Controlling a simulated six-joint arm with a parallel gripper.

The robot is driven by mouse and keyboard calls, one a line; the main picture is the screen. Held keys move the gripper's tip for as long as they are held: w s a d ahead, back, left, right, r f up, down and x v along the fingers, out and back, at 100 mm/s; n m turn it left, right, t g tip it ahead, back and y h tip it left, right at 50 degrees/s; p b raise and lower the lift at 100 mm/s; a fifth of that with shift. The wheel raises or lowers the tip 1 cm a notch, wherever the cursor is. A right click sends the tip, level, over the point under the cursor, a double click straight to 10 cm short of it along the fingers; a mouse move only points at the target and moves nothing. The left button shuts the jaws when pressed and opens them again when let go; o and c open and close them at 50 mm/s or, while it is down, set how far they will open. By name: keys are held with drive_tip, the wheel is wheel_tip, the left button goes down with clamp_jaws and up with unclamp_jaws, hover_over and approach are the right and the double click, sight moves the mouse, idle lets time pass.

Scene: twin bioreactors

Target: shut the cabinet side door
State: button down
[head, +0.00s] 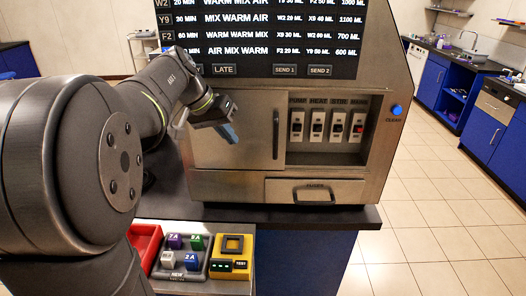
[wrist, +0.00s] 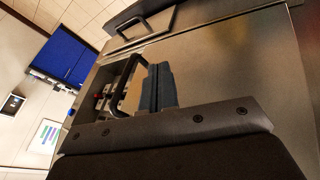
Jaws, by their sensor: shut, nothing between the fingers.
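The metal cabinet (head: 340,180) stands on a dark counter. Its flat door panel (head: 248,150) covers the left part of the front and has a dark vertical handle (head: 276,134) near its right edge. To the right of the handle, a recess with several labelled switches (head: 337,125) is exposed. My gripper (head: 228,132) is in front of the panel, left of the handle and apart from it, with blue fingertips together. In the wrist view, the shut fingers (wrist: 157,88) appear beside the handle (wrist: 125,85) and partly overlap it. Contact with the panel cannot be told.
A drawer (head: 315,190) with a handle is below the recess, and a blue button (head: 396,109) is on the right side. A screen (head: 265,35) is above. A button block (head: 182,255), yellow box (head: 231,255) and red tray (head: 145,243) sit in front.

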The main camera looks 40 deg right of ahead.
sight(264, 151)
drive_tip(key=shift+h, duration=0.5)
drive_tip(key=s+d+f, duration=0.1)
drive_tip(key=d+f, duration=0.1)
drive_tip(key=s+d+f, duration=0.1)
drive_tip(key=d+f, duration=0.1)
drive_tip(key=d, duration=0.1)
drive_tip(key=s+d+f, duration=0.1)
drive_tip(key=d+f, duration=0.1)
drive_tip(key=shift+s+d+f, duration=0.25)
drive_tip(key=shift+d, duration=0.05)
drive_tip(key=shift+s+d, duration=0.15)
drive_tip(key=shift+s, duration=0.05)
drive_tip(key=s+d, duration=1.8)
drive_tip(key=s, duration=0.1)
drive_tip(key=shift+d, duration=0.4)
drive_tip(key=shift+r, duration=0.1)
